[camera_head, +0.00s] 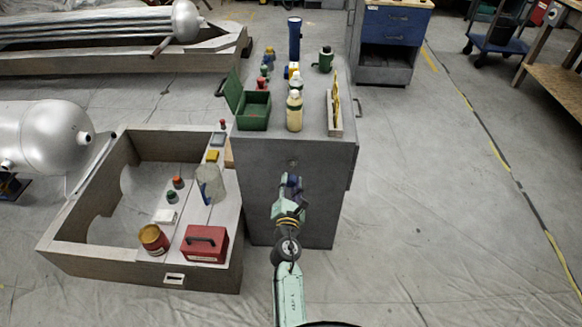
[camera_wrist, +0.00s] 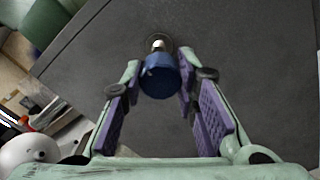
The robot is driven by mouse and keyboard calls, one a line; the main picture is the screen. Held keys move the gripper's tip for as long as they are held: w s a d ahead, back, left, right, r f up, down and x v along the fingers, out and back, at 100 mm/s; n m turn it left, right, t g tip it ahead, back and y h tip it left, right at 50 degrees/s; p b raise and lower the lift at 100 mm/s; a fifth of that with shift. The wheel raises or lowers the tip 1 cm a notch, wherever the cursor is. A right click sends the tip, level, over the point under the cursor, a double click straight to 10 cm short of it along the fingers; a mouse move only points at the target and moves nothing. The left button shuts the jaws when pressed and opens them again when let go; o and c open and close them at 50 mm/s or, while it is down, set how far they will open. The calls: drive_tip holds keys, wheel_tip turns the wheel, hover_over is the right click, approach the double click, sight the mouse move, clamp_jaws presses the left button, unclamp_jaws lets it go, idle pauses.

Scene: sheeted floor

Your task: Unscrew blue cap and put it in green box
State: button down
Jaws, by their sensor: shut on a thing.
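The blue cap (camera_wrist: 160,78) is held between the fingertips of my gripper (camera_wrist: 160,70) in the wrist view. My gripper is shut on its sides. A bright metal stub (camera_wrist: 158,44) shows just beyond the cap, on a round fitting in the dark grey cabinet face. I cannot tell whether cap and stub still touch. In the head view, my gripper (camera_head: 291,181) is in front of the cabinet's front face, just below the fitting (camera_head: 292,163). The green box (camera_head: 253,122) stands on the cabinet top at its left front, with its lid open to the left.
The grey cabinet (camera_head: 280,190) also bears bottles (camera_head: 294,112), a tall blue cylinder (camera_head: 294,38) and an upright wooden rack (camera_head: 335,110). A wooden crate (camera_head: 75,258) with a red box (camera_head: 204,244) and small items stands at left. The floor at right is free.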

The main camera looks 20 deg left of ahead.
drive_tip(key=shift+v, duration=1.4)
